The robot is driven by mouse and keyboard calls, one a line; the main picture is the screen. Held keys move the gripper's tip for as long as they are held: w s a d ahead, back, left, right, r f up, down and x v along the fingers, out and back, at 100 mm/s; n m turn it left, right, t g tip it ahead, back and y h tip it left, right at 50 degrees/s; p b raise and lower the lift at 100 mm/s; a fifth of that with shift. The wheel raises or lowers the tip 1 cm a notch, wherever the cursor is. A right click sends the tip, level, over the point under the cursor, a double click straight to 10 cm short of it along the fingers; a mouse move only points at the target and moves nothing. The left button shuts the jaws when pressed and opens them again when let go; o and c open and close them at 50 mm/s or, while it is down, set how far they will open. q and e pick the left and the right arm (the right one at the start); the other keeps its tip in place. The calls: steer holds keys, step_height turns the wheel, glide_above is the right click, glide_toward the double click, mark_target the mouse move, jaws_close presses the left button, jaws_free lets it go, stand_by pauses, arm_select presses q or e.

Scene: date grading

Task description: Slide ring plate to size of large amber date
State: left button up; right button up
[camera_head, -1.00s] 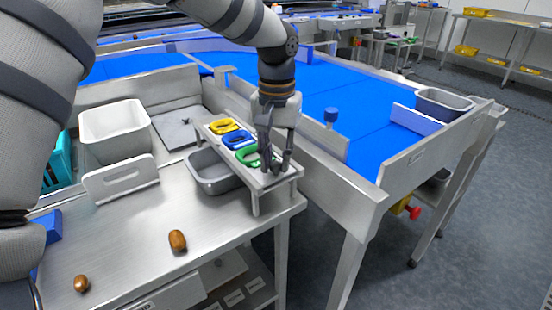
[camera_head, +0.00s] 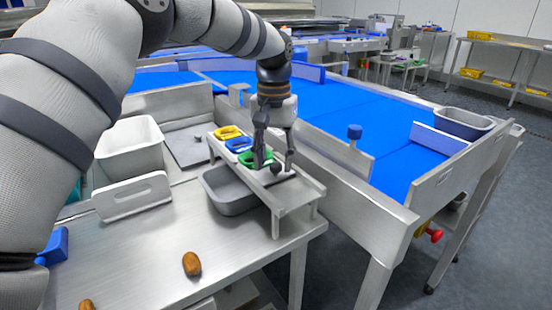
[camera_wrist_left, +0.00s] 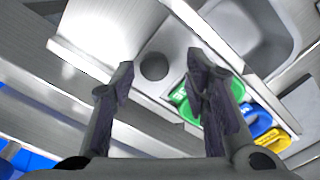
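A brown, oval date (camera_head: 192,264) lies on the steel table at the front. A second, smaller-looking date (camera_head: 87,304) is cut by the picture's bottom edge. The raised metal rack holds a yellow ring plate (camera_head: 228,132), a blue one (camera_head: 239,145) and a green one (camera_head: 256,160) in a row. My left gripper (camera_head: 274,169) points down at the rack's near end, beside the green plate. In the left wrist view my left gripper (camera_wrist_left: 160,64) has its fingers apart, with a dark round spot between them, knob or hole unclear. One finger partly covers the green plate (camera_wrist_left: 182,100).
A grey bin (camera_head: 230,205) sits under the rack. A white tub (camera_head: 130,150) and an upright white board (camera_head: 132,196) stand to the left. The blue conveyor (camera_head: 350,105) runs behind, past a metal side wall. The table's front middle is mostly bare.

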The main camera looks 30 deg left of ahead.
arm_select(q)
step_height(320, 180, up, 12)
stand_by(0.5)
stand_by(0.3)
